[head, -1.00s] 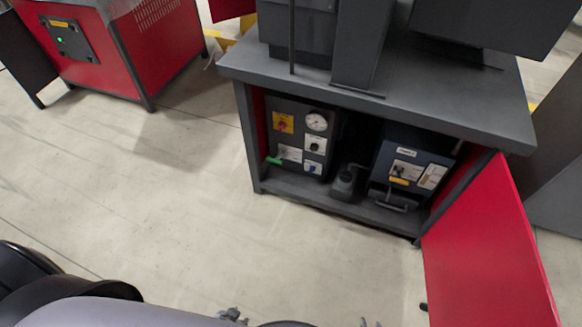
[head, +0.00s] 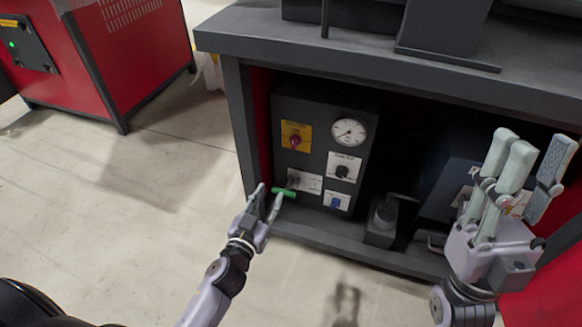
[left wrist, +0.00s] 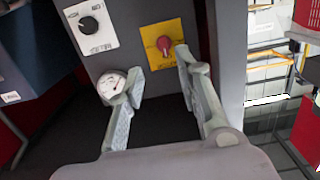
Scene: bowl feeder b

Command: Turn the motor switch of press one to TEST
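A dark control panel (head: 318,105) stands inside the open press cabinet. It carries a red knob on a yellow plate (head: 294,137), a black rotary knob on a white plate (head: 343,171) and a blue switch (head: 337,202). Their labels are too small to read, so I cannot tell which is the motor switch. My left gripper (head: 271,192) is open and empty in front of the panel's lower left. In the left wrist view, its fingers (left wrist: 158,64) are apart, with the red knob (left wrist: 165,43) near the right fingertip and the black knob (left wrist: 89,25) at upper left. My right gripper (head: 530,155) is open and empty at the right.
A round gauge (head: 348,132) sits above the black knob. A green-handled lever (head: 284,192) is close to my left fingertips. A dark-blue unit (head: 452,185) stands partly behind my right gripper. The table top (head: 390,60) overhangs the opening. Floor at the left is clear.

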